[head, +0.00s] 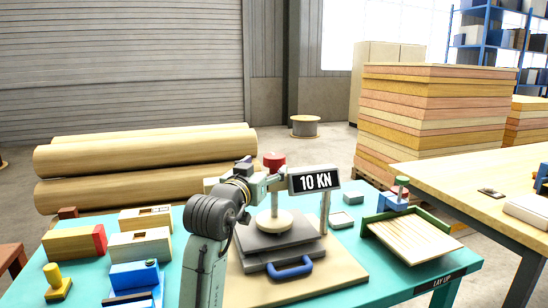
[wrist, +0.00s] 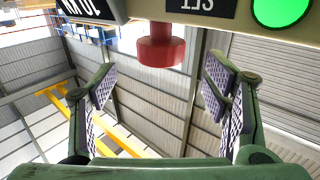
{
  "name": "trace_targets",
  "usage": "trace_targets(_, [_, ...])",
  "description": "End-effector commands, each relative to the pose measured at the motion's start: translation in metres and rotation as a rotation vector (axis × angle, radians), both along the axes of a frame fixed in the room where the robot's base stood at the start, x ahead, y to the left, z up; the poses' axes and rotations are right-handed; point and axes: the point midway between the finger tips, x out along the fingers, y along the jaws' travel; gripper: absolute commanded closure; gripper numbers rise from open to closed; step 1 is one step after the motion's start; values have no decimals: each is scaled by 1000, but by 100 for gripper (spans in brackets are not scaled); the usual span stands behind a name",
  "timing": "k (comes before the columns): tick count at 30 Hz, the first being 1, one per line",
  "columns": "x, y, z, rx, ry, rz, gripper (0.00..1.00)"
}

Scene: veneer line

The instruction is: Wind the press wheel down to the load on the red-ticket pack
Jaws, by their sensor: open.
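The press stands on a board on the teal table, with a "10 KN" display (head: 315,181), a round pressing foot (head: 268,223) and grey plates (head: 270,240) under it. Its red wheel (head: 274,159) is on top. In the wrist view, which looks upside down, the red wheel (wrist: 161,52) appears ahead, between the spread fingers but apart from them. My gripper (wrist: 160,88) is open and empty; its fingertips are not clear in the head view. A wooden block with a red end (head: 99,238) lies at the left. I cannot tell any ticketed pack between the plates.
A green light (wrist: 281,10) shines on the press head. A blue handle (head: 290,268) is at the press front. A green-edged tray (head: 375,232) is at the right, with small wooden boxes (head: 140,244) at the left. A wooden bench (head: 480,175) stands beyond.

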Motion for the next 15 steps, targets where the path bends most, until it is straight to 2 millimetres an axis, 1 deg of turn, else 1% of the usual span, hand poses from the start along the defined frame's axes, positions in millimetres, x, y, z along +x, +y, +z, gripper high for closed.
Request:
trace_targets(1, [10,-4,3,0,3,-2,31])
trace_targets(6, [40,-15,4,0,1,0,31])
trace_targets(10, [58,-21,3,-1,0,1,31])
trace_targets(15, [69,-25,2,0,-2,2,31])
